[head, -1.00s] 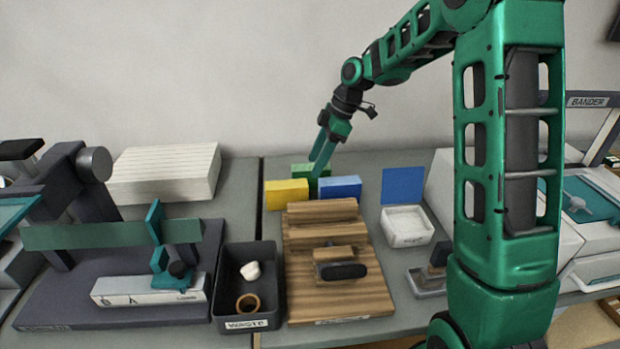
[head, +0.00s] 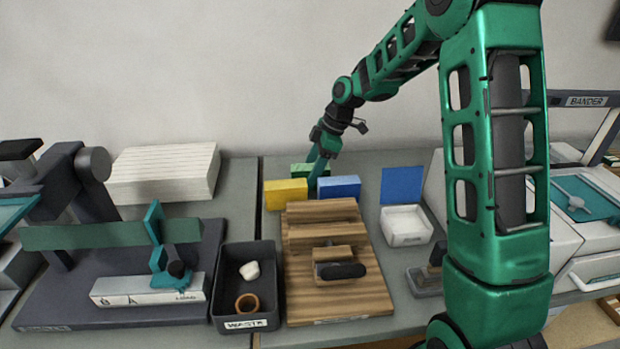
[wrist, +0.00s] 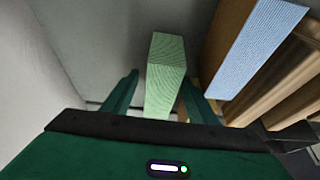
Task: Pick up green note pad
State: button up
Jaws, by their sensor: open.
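The green note pad (head: 300,170) stands on the grey table behind the yellow and blue pads, partly hidden by my gripper and the yellow pad. In the wrist view the green note pad (wrist: 164,78) appears as a pale green block between my two fingers. My gripper (head: 317,172) points down at the pad from above. In the wrist view my gripper (wrist: 158,95) is open, one finger on each side of the pad. A gap shows on the left; whether the right finger touches it I cannot tell.
A yellow pad (head: 286,194) and a blue pad (head: 340,187) stand just in front. A wooden stepped block (head: 300,262) lies nearer, with a dark waste bin (head: 228,322) to its left. A white tray (head: 405,238) with a blue panel (head: 402,185) stands to the right.

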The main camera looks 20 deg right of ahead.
jog(key=shift+f, duration=0.15)
jog(key=c, duration=1.2)
jog(key=shift+c, duration=0.2)
